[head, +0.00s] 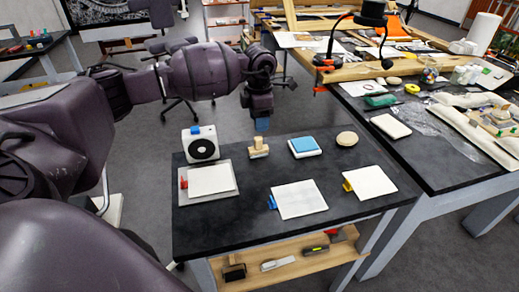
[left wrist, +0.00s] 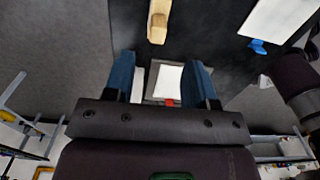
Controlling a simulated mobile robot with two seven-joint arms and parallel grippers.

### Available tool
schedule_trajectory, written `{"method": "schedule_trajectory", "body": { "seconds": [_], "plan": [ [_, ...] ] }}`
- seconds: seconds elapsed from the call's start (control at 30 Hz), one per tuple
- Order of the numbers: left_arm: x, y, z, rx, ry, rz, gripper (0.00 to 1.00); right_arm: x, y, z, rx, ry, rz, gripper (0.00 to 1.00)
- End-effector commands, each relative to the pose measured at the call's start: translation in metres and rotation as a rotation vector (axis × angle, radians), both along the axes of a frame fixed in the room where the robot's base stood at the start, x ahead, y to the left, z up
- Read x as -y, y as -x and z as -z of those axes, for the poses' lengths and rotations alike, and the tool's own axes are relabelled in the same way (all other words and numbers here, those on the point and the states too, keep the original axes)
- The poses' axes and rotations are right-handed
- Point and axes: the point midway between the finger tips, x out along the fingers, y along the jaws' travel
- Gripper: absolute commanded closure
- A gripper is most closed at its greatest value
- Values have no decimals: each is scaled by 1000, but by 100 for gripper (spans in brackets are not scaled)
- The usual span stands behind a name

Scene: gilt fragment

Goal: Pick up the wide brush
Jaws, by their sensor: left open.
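A small pale wooden piece that looks like the wide brush (head: 258,148) stands on the dark table, right of the white box with a black disc. It also shows at the top of the left wrist view (left wrist: 158,22), beyond my fingertips. My left gripper (head: 262,125) hangs above the table just behind and above the brush, apart from it. In the left wrist view its two blue fingers (left wrist: 160,68) are spread with nothing held between them. My right gripper is not in view.
The table (head: 225,232) also holds a white box (head: 201,146), a sheet on a grey tray (head: 185,197), a blue-topped block (head: 305,145), a round disc (head: 347,138) and two white sheets with clips. A shelf below (head: 300,271) holds tools. A cluttered bench stands right.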

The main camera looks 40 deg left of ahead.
Motion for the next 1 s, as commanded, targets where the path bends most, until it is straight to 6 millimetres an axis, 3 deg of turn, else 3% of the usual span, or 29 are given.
{"method": "schedule_trajectory", "body": {
  "seconds": [0.1,0.37,0.7,0.97,1.0],
  "plan": [
    [1,1,20,-5,3,1,49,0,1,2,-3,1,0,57],
    [0,1,36,-2,2,0,49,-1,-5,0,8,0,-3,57],
    [-3,2,78,-3,3,1,49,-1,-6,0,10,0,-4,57],
    [-3,1,80,0,3,1,49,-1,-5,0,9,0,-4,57],
    [-3,1,80,0,3,1,55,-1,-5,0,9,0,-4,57]
  ]
}}
